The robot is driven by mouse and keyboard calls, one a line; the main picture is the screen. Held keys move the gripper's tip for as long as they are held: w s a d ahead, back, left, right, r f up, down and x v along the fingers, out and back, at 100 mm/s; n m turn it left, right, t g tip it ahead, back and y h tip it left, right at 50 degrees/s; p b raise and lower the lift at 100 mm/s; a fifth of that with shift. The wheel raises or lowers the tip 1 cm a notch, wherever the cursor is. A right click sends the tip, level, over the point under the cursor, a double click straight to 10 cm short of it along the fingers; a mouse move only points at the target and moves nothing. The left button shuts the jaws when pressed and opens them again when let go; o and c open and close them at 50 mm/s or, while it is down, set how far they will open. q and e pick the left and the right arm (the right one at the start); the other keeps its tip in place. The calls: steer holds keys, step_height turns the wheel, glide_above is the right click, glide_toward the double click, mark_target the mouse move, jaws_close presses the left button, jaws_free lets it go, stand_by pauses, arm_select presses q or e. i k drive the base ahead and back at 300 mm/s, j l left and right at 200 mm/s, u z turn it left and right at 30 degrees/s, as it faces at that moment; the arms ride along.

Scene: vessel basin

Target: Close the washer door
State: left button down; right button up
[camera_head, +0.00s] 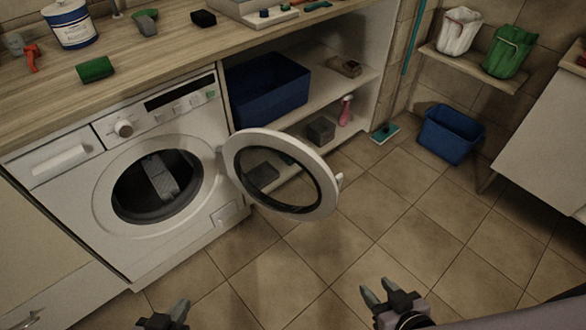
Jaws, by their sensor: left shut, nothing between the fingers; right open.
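The white washer (75,215) stands under the wooden counter at the left. Its round door (321,177) has a white rim and dark glass. The door is open, swung out to the right on its hinge side and standing in front of the shelf. The drum opening (150,192) is exposed, with a grey item inside. My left gripper (182,308) is shut and empty at the bottom edge, over the floor in front of the washer. My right gripper (375,288) is open and empty at the bottom, below and to the right of the door. Neither gripper touches the door.
A blue bin (268,92) and small items sit on the open shelves behind the door. A blue bucket (449,134) and mop head (385,132) are on the floor. A white cabinet (545,135) stands at right. The tiled floor (345,240) between is clear.

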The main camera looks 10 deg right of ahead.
mark_target(328, 186)
steer(key=i+l, duration=0.4)
steer(key=l, duration=0.15)
steer(key=i+l, duration=0.35)
steer(key=l, duration=0.2)
steer(key=i+l, duration=0.4)
steer(key=l, duration=0.15)
steer(key=i+l, duration=0.4)
steer(key=l, duration=0.15)
steer(key=i+l, duration=0.4)
steer(key=l, duration=0.15)
steer(key=i+l+u, duration=0.3)
steer(key=l+u, duration=0.25)
steer(key=u, duration=2.15)
steer(key=i+j+u, duration=0.15)
steer(key=k+j, duration=0.05)
steer(key=j, duration=0.05)
